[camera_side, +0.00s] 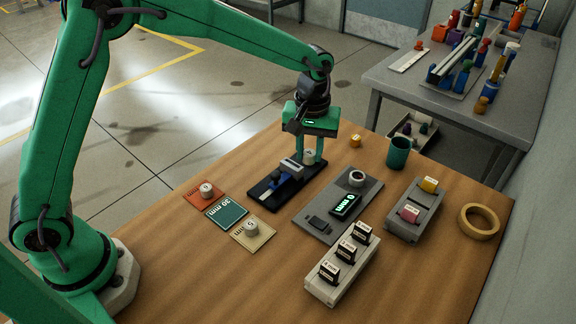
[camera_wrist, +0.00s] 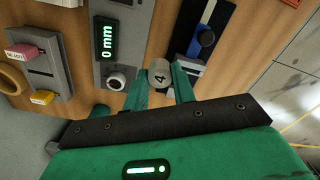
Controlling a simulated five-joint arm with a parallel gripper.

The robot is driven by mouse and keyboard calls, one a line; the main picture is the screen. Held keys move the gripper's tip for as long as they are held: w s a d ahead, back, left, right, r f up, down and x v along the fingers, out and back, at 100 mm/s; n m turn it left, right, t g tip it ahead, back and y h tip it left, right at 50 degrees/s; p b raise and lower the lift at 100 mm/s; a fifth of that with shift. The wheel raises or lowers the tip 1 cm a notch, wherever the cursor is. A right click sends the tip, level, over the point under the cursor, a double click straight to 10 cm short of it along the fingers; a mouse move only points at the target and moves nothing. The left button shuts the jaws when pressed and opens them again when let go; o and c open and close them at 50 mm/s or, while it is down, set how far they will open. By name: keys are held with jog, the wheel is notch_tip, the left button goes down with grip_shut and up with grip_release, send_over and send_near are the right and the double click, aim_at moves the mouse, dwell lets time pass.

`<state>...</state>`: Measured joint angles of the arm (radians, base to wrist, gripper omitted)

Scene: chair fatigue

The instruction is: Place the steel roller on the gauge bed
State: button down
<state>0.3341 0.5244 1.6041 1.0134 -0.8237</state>
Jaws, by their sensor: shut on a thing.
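My gripper (camera_side: 309,150) is shut on a small grey steel roller marked 4 (camera_side: 309,157), with one finger on each side of it. The roller also shows between the fingers in the wrist view (camera_wrist: 159,73). It is at the far right end of a black bed with a blue strip and a grey block (camera_side: 265,190); whether it touches the bed I cannot tell. Beside that bed is a grey gauge plate (camera_side: 311,214) with a lit display reading 0 mm (camera_wrist: 105,40). A round pale knob-like part (camera_side: 357,177) stands on the plate's far end.
Similar rollers stand on the red card (camera_side: 197,201) and beige card (camera_side: 262,238); the teal card (camera_side: 227,212) is bare. A rack of black blocks (camera_side: 330,289), a grey tray with yellow and pink blocks (camera_side: 402,223), a tape ring (camera_side: 479,207) and green cup (camera_side: 397,154) stand right.

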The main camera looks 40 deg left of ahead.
jog(key=w+a+f, duration=0.1)
jog(key=w+a, duration=0.1)
jog(key=w+a+f, duration=0.1)
jog(key=a+f, duration=0.1)
jog(key=w+a+f, duration=0.2)
jog(key=shift+w+a, duration=0.25)
jog(key=shift+w, duration=0.1)
jog(key=shift+f, duration=2.05)
jog(key=shift+f, duration=0.2)
jog(key=c, duration=1.1)
grip_release()
jog(key=shift+c, duration=0.2)
jog(key=shift+r, duration=0.15)
notch_tip(320, 180, up, 12)
